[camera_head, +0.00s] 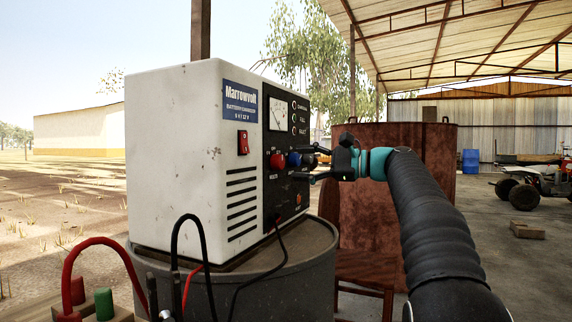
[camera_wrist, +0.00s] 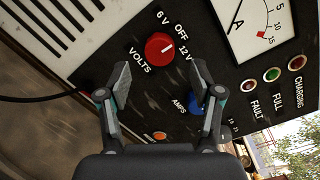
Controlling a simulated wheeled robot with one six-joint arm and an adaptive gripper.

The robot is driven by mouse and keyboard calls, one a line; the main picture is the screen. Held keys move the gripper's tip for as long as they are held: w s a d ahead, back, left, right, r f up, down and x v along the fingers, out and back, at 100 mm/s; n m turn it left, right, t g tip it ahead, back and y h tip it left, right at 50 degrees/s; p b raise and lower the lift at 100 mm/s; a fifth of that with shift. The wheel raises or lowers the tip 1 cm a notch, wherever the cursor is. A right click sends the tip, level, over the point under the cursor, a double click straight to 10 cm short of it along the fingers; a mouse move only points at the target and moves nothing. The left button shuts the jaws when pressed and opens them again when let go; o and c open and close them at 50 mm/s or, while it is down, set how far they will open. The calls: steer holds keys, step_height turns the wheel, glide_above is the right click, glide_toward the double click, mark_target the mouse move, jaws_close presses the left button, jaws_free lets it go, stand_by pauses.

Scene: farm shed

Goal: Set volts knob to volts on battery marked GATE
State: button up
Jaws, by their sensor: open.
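The white battery charger (camera_head: 180,150) stands on a grey drum. Its dark front panel has a red volts knob (camera_head: 277,161) and a blue amps knob (camera_head: 294,159). In the wrist view the red volts knob (camera_wrist: 159,46) is ringed by 6 V, OFF and 12 V; its white mark points right and slightly up, seemingly between OFF and 12 V. My gripper (camera_head: 308,163) is open and empty before the panel. In the wrist view its fingers (camera_wrist: 160,85) are spread below the red knob, apart from it; the blue knob (camera_wrist: 196,103) is partly behind the right finger. No GATE marking is visible.
Red and black cables (camera_head: 100,242) run at lower left beside red and green posts (camera_head: 104,303). The drum (camera_head: 320,245) supports the charger. A rusty brown panel (camera_head: 370,220) stands behind my arm. An ammeter (camera_wrist: 262,28) and indicator lights (camera_wrist: 272,75) share the panel.

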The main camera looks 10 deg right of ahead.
mark_target(282, 162)
steer(key=shift+x, duration=2.25)
steer(key=c, duration=1.1)
steer(key=shift+c, duration=0.2)
steer(key=shift+n, duration=0.4)
steer(key=n+p, duration=0.1)
steer(key=n, duration=0.2)
steer(key=shift+r, duration=0.1)
steer(key=shift+n+h, duration=0.4)
steer(key=shift+n, duration=2)
